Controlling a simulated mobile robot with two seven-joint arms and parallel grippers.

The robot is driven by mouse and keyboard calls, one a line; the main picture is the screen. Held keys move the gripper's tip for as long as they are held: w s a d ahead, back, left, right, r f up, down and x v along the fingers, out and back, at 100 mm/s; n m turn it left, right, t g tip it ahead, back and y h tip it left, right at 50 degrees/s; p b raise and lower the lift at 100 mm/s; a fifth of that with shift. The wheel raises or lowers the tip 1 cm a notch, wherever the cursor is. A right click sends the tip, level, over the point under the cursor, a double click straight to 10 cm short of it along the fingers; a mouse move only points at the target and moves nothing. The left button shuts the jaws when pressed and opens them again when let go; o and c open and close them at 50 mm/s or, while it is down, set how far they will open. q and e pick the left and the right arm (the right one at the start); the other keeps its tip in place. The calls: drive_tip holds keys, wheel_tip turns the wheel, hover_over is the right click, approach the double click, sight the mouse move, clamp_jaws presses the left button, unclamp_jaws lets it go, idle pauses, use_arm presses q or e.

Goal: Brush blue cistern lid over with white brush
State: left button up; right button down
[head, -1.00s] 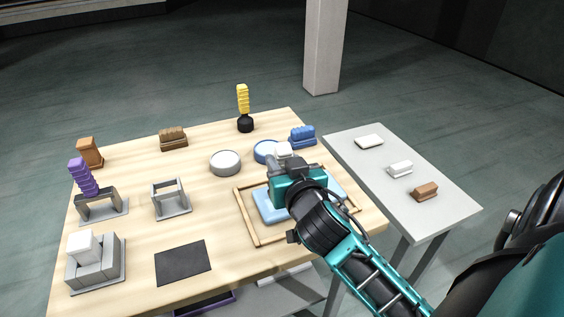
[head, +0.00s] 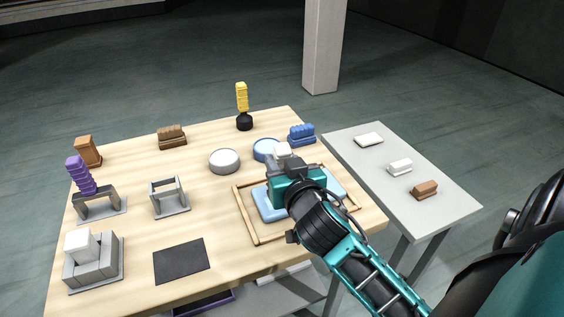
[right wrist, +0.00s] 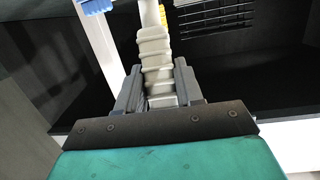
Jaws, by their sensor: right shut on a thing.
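The blue cistern lid (head: 272,208) is a light blue slab lying inside a wooden frame (head: 258,241) at the right of the wooden table. My right gripper (head: 287,162) is over the lid's far side and covers part of it. It is shut on the white brush (head: 282,150), whose pale end shows just past the jaws. In the right wrist view the brush's ribbed handle (right wrist: 156,60) sits between the two fingers (right wrist: 158,88). The brush's bristles are hidden, so I cannot tell whether they touch the lid. My left gripper is not in view.
Behind the lid stand a blue round dish (head: 264,149), a grey round dish (head: 224,161) and a blue brush (head: 301,134). A yellow-handled tool (head: 242,98) stands at the back. A dark mat (head: 182,261) lies in front. A grey side table (head: 378,172) adjoins at right.

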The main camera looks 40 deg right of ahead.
drive_tip(key=shift+f, duration=0.15)
drive_tip(key=a, duration=0.1)
drive_tip(key=w+a, duration=0.1)
drive_tip(key=a, duration=0.1)
idle(0.6)
idle(0.4)
drive_tip(key=shift+s+d+p, duration=0.25)
drive_tip(key=shift+s+d, duration=0.05)
drive_tip(key=shift+d, duration=0.5)
drive_tip(key=shift+s+d+p, duration=0.2)
drive_tip(key=shift+s+d, duration=0.05)
drive_tip(key=shift+d, duration=0.5)
